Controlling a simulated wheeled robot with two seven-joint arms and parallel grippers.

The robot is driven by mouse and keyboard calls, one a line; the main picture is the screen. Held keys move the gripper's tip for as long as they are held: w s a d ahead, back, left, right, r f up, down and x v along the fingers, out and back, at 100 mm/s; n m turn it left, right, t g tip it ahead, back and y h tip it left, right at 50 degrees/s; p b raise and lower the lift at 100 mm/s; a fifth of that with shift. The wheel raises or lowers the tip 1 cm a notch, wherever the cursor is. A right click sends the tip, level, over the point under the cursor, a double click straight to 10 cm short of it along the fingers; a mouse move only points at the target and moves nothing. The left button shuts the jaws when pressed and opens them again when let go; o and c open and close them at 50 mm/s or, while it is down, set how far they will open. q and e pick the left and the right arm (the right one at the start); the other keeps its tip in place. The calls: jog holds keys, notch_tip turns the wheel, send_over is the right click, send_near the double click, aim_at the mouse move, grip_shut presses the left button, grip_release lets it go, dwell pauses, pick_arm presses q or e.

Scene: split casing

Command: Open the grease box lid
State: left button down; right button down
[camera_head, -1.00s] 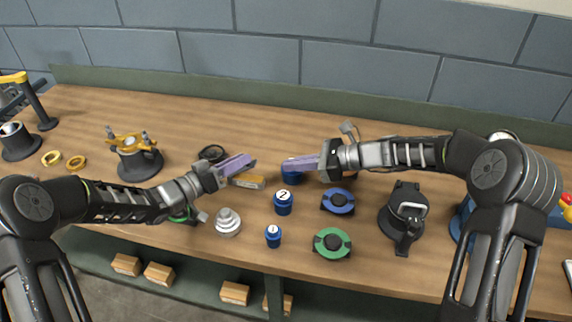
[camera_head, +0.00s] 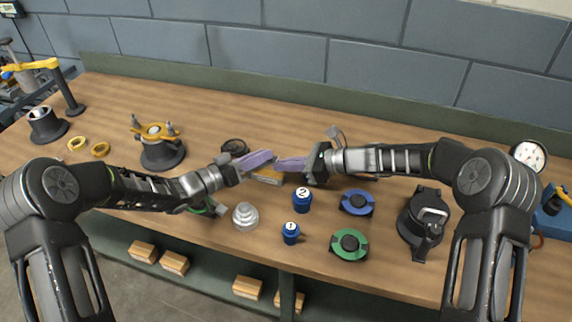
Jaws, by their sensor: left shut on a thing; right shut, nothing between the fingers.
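The lid is too small and covered to make out.
Blue cans (camera_head: 302,201) and (camera_head: 291,232), a stepped silver part (camera_head: 245,216), a blue ring part (camera_head: 357,203) and a green ring part (camera_head: 349,245) stand in front. A black housing (camera_head: 425,220) is at right.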

jog(key=shift+w+a+r, duration=0.1)
jog(key=shift+a+r, duration=0.45)
jog(key=shift+r, duration=0.3)
pick_arm(q)
jog(key=c, duration=1.4)
grip_release()
jog(key=shift+s+d+f, duration=0.1)
jog(key=shift+d, duration=0.05)
jog(key=shift+o, duration=0.3)
jog(key=shift+d, duration=0.1)
jog(key=shift+s+d, duration=0.1)
pick_arm(e)
jog(key=shift+w, duration=0.1)
pick_arm(q)
jog(key=shift+s+a, duration=0.25)
jog(key=shift+a, duration=0.25)
pick_arm(e)
jog(key=shift+d+f, duration=0.15)
jog(key=shift+f, duration=0.1)
pick_arm(q)
jog(key=v, duration=1.1)
jog(key=shift+w+a, duration=0.15)
jog(key=shift+a, duration=0.15)
